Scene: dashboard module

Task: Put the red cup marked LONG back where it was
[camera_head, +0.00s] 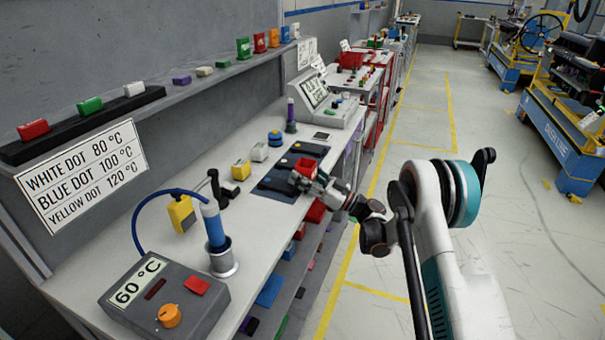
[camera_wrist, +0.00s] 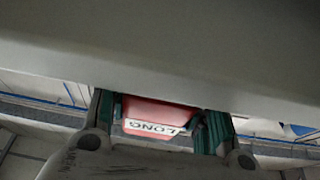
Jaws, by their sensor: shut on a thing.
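In the wrist view the red cup (camera_wrist: 160,110) sits between the two green-padded fingers of my gripper (camera_wrist: 160,116). Its white label reads LONG and appears upside down. My gripper is shut on the cup. The cup's far side is hidden. In the head view I cannot tell whether the cup touches the tray or is held above it.
A shelf (camera_head: 225,73) along the wall holds green, red, orange and blue cups. The bench carries a yellow block (camera_head: 241,170), a blue cylinder in a metal holder (camera_head: 213,225) and a grey 60 °C unit (camera_head: 165,300). A pale grey surface (camera_wrist: 170,50) fills the wrist view's upper part.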

